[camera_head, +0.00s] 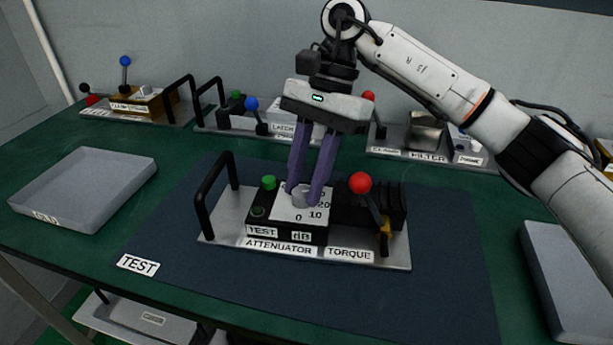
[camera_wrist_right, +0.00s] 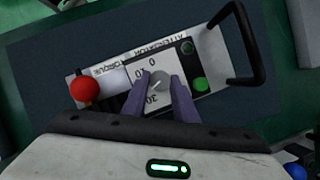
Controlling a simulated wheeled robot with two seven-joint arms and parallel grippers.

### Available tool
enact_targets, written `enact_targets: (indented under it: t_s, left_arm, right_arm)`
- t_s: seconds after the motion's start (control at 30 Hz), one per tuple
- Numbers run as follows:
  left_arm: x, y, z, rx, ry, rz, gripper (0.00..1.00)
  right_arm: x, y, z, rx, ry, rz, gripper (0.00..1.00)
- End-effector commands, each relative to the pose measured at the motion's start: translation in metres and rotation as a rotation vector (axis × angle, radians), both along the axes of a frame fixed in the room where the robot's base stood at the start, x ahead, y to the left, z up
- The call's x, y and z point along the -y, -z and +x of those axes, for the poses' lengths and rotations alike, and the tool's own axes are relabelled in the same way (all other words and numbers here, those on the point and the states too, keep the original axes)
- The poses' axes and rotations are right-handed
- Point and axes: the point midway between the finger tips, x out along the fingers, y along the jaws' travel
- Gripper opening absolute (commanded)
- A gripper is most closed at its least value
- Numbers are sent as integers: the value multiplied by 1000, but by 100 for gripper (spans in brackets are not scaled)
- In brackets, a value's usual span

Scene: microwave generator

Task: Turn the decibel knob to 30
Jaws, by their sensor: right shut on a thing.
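The decibel knob (camera_head: 302,194) is a small grey round knob on the white dial face of the attenuator box (camera_head: 287,233). The numbers 0, 10 and 20 show beside it in the head view; 0, 10 and 30 show in the right wrist view. My right gripper (camera_head: 304,190) comes down from above, with its purple fingers shut on the knob. The knob (camera_wrist_right: 158,82) sits between the fingertips (camera_wrist_right: 160,84) in the right wrist view. Its pointer direction is too small to tell. My left gripper is not in view.
A red-ball lever (camera_head: 360,183) stands right of the dial, a green button (camera_head: 268,182) and black handle (camera_head: 207,200) left. The plate lies on a dark mat (camera_head: 450,290). A grey tray (camera_head: 85,185) is at left, another (camera_head: 570,285) at right; other modules line the back.

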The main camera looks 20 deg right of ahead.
Motion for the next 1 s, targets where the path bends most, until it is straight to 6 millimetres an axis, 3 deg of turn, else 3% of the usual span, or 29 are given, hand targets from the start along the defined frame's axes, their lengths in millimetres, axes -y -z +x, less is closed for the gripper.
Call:
enact_targets:
  t_s: [0.5,1.0]
  left_arm:
    - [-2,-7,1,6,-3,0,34]
    - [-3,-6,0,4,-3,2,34]
  right_arm:
    - [-2,-2,2,4,-345,2,3]
    - [-2,-1,3,4,-412,1,3]
